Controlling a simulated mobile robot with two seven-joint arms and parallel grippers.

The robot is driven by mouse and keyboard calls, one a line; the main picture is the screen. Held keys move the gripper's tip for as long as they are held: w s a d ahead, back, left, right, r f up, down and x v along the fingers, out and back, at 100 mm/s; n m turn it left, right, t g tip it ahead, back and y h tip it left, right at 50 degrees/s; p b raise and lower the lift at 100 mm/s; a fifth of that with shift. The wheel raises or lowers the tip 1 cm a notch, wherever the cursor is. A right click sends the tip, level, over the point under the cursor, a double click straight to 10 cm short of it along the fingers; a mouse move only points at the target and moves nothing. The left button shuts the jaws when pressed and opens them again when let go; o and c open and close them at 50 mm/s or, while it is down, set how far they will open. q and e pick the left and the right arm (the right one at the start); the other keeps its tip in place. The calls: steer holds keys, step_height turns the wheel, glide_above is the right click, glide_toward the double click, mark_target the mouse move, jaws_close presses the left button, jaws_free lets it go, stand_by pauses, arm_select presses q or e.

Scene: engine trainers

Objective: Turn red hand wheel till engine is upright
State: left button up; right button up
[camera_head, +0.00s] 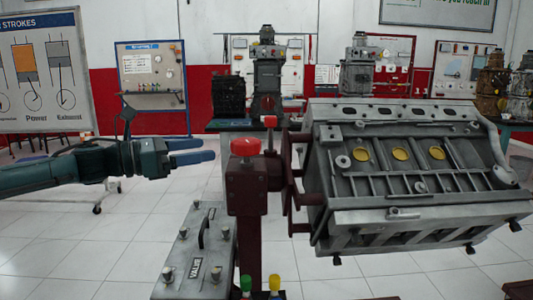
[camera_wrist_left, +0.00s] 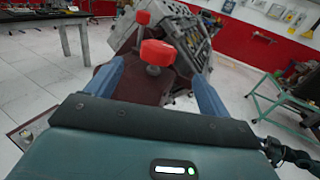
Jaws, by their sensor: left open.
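The grey engine block (camera_head: 405,175) is on a dark red stand (camera_head: 246,195) and sits tilted, with several yellow round plugs on the side facing me. Two red knobs of the hand wheel show at the stand's top: a nearer one (camera_head: 245,147) and a farther one (camera_head: 270,121). My left gripper (camera_head: 212,150) is open and empty, left of the nearer knob, with its blue fingers pointing right towards it. In the left wrist view the nearer knob (camera_wrist_left: 158,53) appears between the fingers, without visible contact; the wheel's rim is not clearly visible. My right gripper is not in view.
Green and yellow caps (camera_head: 260,285) show at the bottom. Other engines on stands (camera_head: 268,75) and display boards line the back. The white tiled floor (camera_head: 110,240) at left is mostly clear.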

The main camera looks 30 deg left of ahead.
mark_target(252, 138)
arm_select(q)
steer(key=p+x, duration=1)
steer(key=x, duration=0.2)
steer(key=shift+w+r, duration=0.1)
steer(key=shift+r, duration=0.1)
steer(key=shift+w+d+f+p, duration=0.15)
steer(key=shift+w+d+p, duration=0.05)
steer(key=shift+w+p, duration=0.15)
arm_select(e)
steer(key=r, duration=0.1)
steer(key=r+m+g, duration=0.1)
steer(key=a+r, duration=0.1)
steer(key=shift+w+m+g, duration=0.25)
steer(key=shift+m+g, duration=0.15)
arm_select(q)
steer(key=c, duration=1)
steer(key=shift+s, duration=0.1)
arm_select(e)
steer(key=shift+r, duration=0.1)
